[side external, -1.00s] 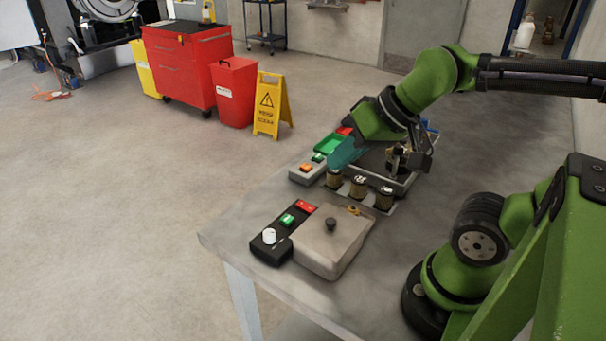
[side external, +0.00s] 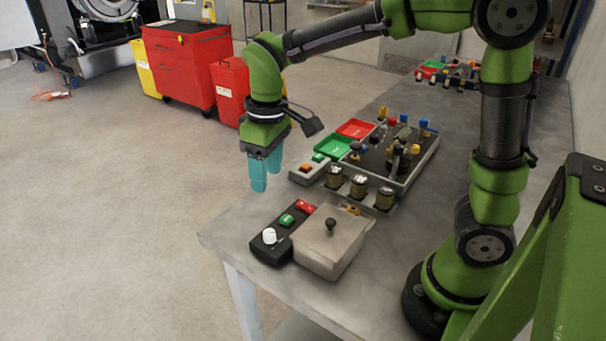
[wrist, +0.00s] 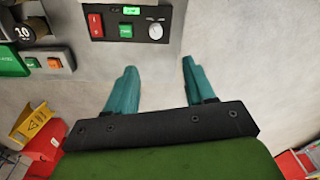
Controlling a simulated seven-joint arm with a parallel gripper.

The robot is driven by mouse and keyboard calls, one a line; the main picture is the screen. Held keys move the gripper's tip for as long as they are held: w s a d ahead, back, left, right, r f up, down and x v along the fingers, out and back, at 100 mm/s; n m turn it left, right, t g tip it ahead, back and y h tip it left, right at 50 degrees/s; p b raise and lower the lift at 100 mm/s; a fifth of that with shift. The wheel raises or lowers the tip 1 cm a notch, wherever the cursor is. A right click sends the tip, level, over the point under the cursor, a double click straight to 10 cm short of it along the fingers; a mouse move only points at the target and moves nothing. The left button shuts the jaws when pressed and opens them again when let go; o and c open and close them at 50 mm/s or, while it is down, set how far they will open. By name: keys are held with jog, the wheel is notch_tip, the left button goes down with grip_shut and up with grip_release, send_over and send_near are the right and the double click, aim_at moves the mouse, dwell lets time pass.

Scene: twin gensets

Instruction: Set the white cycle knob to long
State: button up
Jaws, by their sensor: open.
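The white cycle knob (side external: 269,236) stands at the near-left end of a black control panel (side external: 270,253) on the table. In the wrist view the knob (wrist: 155,31) is a round white dial at the right end of the panel (wrist: 125,37), beyond the fingertips; I cannot read its setting. My gripper (side external: 258,187) has teal fingers and hangs in the air above the table's left edge, apart from the panel. In the wrist view my gripper (wrist: 156,72) is open and empty, its fingers spread below the knob.
A green button (side external: 287,220) and red switch (side external: 305,207) share the panel. A lidded metal box (side external: 318,255) adjoins it. Several weights (side external: 358,187), a small button box (side external: 305,172) and a tray of tools (side external: 392,178) lie behind. The table's front-left corner is bare.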

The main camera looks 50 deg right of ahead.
aim_at(269, 232)
jog(key=shift+n+g+h, duration=0.3)
jog(key=shift+n, duration=0.6)
jog(key=f, duration=1)
jog(key=w+f, duration=0.1)
jog(key=f, duration=0.4)
jog(key=shift+d+f, duration=0.1)
jog(key=shift+f, duration=0.3)
jog(key=shift+c, duration=0.5)
grip_shut()
